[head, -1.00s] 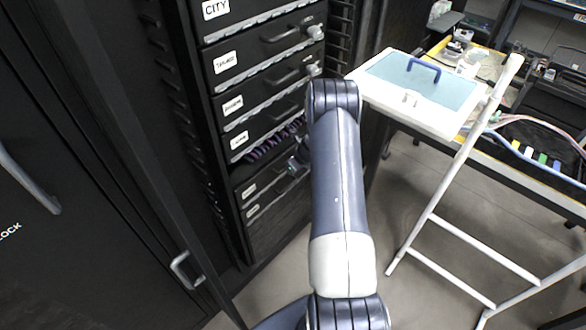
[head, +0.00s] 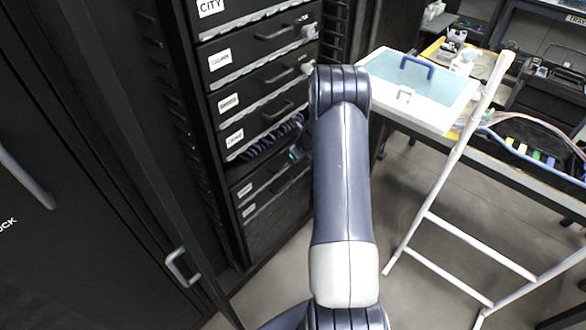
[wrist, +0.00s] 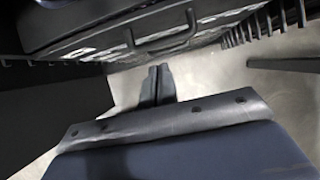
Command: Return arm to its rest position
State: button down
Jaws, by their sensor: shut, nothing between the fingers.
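My arm stands in the middle of the head view, its upper link reaching up and away in front of the rack. Its far end is mostly hidden behind the link; a small part with a green light shows beside the lower rack drawers. In the wrist view my gripper (wrist: 157,84) shows its two dark fingertips together, with nothing between them. They stand over pale floor, apart from the drawer front above.
The black rack (head: 262,85) with labelled drawers and handles stands left of my arm. A black cabinet door (head: 70,200) is at the far left. A white-framed case with a blue handle (head: 417,85) lies on the workbench at right. A white ladder-like frame (head: 440,190) stands before it.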

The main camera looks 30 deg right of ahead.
notch_tip(320, 180, up, 3)
jog(key=shift+w+f, duration=0.1)
jog(key=shift+f, duration=0.15)
notch_tip(320, 180, down, 8)
jog(key=w, duration=0.2)
jog(key=shift+a+f+p, duration=0.25)
jog(key=shift+a+p, duration=0.1)
jog(key=shift+p, duration=0.05)
dwell(0.4)
jog(key=shift+w+r, duration=0.1)
